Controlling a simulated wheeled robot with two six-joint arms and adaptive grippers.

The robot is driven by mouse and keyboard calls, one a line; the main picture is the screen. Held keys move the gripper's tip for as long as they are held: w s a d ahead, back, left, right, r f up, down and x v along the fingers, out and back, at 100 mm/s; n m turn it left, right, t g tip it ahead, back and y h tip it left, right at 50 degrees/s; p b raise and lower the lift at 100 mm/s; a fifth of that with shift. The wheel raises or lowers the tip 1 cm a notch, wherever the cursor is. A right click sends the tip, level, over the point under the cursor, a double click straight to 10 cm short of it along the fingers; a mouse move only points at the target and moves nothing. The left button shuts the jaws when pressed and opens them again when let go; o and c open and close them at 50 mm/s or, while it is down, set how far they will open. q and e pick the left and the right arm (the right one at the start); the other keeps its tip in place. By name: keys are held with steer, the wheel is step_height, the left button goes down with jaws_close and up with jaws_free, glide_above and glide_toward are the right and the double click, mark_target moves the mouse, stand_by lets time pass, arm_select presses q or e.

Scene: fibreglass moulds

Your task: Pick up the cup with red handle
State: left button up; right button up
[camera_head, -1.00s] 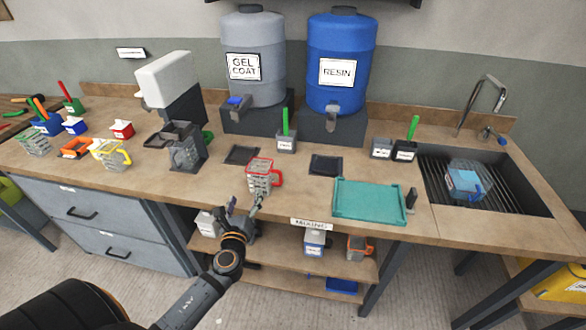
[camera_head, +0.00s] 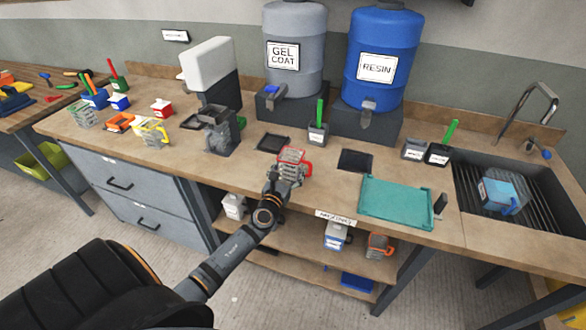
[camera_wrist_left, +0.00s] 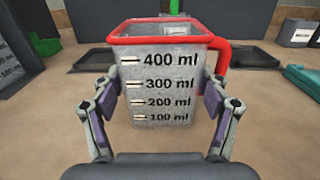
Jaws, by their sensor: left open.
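The cup with the red handle (camera_head: 292,156) stands upright on the workbench, a clear measuring cup with a red rim. In the left wrist view the cup (camera_wrist_left: 164,85) fills the middle, its 100 to 400 ml marks facing me and its red handle on the right. My left gripper (camera_head: 287,174) is at the cup's near side. In the left wrist view my left gripper (camera_wrist_left: 163,108) is open, one finger on each side of the cup's lower body; I cannot tell whether the pads touch it. My right gripper is not in view.
A teal tray (camera_head: 396,203) lies right of the cup, and dark square mats (camera_head: 355,160) lie behind. A yellow-handled cup (camera_head: 152,133) stands to the left. The blue resin barrel (camera_head: 381,50) and grey gel coat barrel (camera_head: 297,40) stand at the back. A sink (camera_head: 510,185) is at right.

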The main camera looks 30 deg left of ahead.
mark_target(294, 160)
arm_select(q)
steer(key=x, duration=0.3)
steer(key=shift+w+f, duration=0.1)
steer(key=shift+w, duration=0.1)
steer(key=shift+s, duration=0.1)
